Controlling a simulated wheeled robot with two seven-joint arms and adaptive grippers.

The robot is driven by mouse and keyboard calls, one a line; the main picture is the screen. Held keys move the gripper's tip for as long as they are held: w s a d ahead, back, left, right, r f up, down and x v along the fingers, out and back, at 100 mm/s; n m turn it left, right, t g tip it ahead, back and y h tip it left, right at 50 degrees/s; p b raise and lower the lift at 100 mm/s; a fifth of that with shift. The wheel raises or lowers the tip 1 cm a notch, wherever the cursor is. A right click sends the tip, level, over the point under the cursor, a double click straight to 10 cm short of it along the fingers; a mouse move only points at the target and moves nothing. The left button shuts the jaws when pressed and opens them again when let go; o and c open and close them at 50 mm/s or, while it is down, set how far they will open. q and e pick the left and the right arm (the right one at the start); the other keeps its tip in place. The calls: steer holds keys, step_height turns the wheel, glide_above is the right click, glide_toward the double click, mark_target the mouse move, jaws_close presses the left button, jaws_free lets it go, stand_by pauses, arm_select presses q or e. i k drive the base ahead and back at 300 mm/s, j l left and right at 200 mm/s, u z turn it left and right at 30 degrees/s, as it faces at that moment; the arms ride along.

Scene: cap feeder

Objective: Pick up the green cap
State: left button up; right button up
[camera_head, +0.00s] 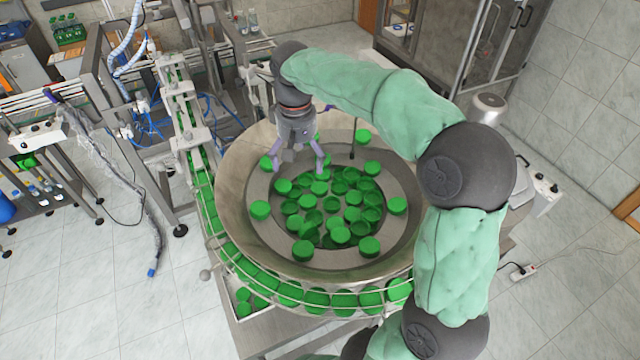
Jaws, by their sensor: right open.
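Many green caps (340,235) lie in the round metal feeder bowl (232,215), most heaped in its sunken middle and several on the ring around it. My right gripper (298,172) reaches down over the far left part of the bowl with its purple fingers spread and nothing between them. A green cap (283,186) lies just below the left finger, and another cap (319,188) lies just below the right finger. I cannot tell whether the fingers touch any cap. My right arm hides part of the bowl's far and right rim. My left gripper is not in view.
A curved outer track (290,291) with green caps in a row runs around the bowl's front left and joins a straight conveyor (180,100) going back left. A metal cabinet (460,45) stands behind. A thin dark rod (353,135) stands over the bowl's far side.

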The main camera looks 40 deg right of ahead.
mark_target(244, 309)
steer(key=k+j, duration=0.1)
steer(key=j, duration=0.25)
steer(key=k+j, duration=0.1)
steer(key=j, duration=0.2)
steer(key=k+j, duration=0.15)
steer(key=j, duration=0.2)
steer(key=k+j, duration=0.1)
steer(key=j, duration=0.25)
